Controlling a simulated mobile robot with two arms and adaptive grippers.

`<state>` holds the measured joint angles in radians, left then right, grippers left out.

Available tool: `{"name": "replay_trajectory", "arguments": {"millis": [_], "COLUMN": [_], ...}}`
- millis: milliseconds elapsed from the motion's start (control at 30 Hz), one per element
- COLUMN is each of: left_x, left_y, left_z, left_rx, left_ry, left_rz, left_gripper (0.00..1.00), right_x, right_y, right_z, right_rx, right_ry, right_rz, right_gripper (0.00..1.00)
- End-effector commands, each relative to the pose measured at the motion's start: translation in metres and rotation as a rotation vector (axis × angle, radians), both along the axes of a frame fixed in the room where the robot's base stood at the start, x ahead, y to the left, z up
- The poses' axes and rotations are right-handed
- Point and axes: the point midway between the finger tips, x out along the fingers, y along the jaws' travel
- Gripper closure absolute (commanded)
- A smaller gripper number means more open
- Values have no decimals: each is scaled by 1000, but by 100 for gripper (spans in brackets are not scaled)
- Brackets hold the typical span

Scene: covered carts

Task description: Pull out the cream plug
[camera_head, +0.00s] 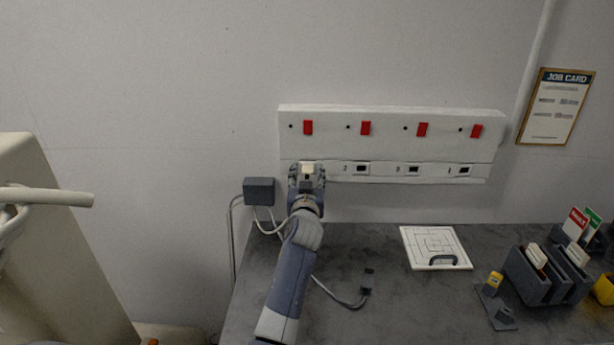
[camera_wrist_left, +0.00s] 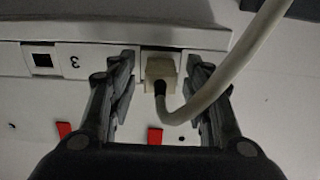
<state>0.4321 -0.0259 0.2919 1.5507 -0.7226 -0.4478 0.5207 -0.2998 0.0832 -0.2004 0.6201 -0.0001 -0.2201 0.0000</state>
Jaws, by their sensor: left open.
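The cream plug (camera_head: 308,167) sits in the leftmost socket of the white wall panel (camera_head: 390,120). In the left wrist view the plug (camera_wrist_left: 160,68) shows as a cream block with a pale cable (camera_wrist_left: 225,75) curving from it to the upper right. My left gripper (camera_head: 307,174) is at the plug. Its open fingers (camera_wrist_left: 162,84) stand on either side of the plug, with a gap visible on both sides. The gripper partly hides the plug in the head view. My right gripper is not in view.
Several red switches (camera_head: 365,128) and empty sockets (camera_head: 414,169) line the panel. A grey box (camera_head: 259,191) with cables is left of my gripper. Below is a grey worktop (camera_head: 400,310) with a loose cable end (camera_head: 364,291), a white board (camera_head: 434,241) and dark holders (camera_head: 532,284).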

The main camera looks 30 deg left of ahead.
Motion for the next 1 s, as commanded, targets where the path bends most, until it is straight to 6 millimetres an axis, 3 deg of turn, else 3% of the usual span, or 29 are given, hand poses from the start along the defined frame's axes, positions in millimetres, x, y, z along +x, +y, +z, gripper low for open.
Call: {"name": "replay_trajectory", "arguments": {"millis": [233,1000], "left_x": [9,9], "left_y": [6,6], "left_z": [-1,0], "left_rx": [-1,-1], "left_ry": [0,-1], "left_rz": [0,0], "left_gripper": [54,54], "right_x": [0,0], "right_y": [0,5], "right_z": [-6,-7], "right_rx": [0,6], "right_ry": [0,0], "right_rz": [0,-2], "right_gripper": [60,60]}}
